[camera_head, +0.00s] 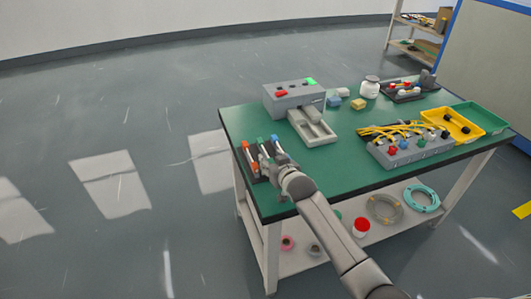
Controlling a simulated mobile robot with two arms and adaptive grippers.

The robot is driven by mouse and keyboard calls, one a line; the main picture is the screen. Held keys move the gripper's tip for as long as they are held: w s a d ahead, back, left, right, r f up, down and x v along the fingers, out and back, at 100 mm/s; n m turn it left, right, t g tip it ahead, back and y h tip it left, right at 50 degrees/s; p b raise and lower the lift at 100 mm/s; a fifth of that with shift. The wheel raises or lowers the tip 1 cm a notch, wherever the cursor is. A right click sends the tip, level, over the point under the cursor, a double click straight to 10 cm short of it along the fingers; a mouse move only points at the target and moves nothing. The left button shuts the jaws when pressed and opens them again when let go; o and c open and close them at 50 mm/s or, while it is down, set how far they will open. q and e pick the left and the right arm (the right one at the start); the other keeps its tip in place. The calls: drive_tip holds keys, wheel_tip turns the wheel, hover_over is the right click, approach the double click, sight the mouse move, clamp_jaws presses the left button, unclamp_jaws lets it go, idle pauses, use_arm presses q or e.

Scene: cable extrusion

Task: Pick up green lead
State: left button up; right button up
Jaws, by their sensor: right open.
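Near the table's left edge a small dark holder (251,170) bears short leads with coloured ends. The green lead (260,141) stands in the middle, between an orange-red lead (246,148) and a blue lead (274,139). My right gripper (272,161) is open, right at the holder on its near right side, and hides part of it. I cannot tell whether its fingers touch the green lead or are around it. My left gripper is not in view.
The green-topped table (350,168) also carries a grey device (294,98) with red and green buttons, a grey connector box (412,153) with yellow cables, a yellow tray (449,128) and a green tray (482,118). A lower shelf holds cable coils. The tabletop's middle is mostly clear.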

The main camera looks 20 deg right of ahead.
clamp_jaws()
idle(0.3)
